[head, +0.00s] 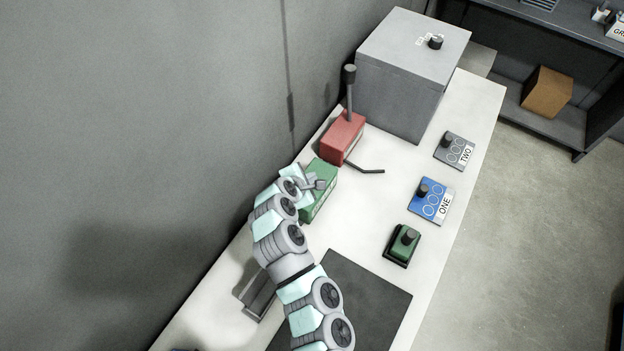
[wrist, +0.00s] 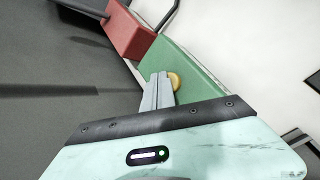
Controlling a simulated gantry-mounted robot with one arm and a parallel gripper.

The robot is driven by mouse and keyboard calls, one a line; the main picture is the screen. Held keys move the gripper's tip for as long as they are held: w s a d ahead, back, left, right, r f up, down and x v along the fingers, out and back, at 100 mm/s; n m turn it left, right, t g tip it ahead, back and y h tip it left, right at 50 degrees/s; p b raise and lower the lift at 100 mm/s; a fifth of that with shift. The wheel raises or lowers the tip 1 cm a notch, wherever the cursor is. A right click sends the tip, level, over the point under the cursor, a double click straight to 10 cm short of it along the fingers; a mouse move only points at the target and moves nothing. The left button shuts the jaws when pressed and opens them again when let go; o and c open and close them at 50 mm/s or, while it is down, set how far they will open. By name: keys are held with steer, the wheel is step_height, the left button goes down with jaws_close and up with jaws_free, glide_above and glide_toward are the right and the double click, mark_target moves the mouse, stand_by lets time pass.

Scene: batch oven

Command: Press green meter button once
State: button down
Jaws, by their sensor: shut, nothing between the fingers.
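A green box (head: 319,203) stands on the white counter along the wall. It also fills the middle of the wrist view (wrist: 190,84), where a round yellow button (wrist: 176,80) shows on its surface. My gripper (head: 320,184) is over the green box in the head view and hides part of it. In the wrist view my shut, empty fingers (wrist: 160,76) are beside the button and partly overlap it. I cannot tell whether they touch it. The button is hidden in the head view.
A red box (head: 342,137) with an upright lever and a bent rod stands just beyond. A grey cabinet (head: 400,95) is behind it. A green knob box (head: 403,246), a blue panel ONE (head: 430,206) and a grey panel TWO (head: 450,152) line the right edge.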

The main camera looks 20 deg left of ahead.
steer(key=shift+r+p, duration=0.45)
steer(key=shift+r, duration=0.35)
steer(key=shift+r+p, duration=1.45)
steer(key=shift+r, duration=1.15)
steer(key=shift+f, duration=0.15)
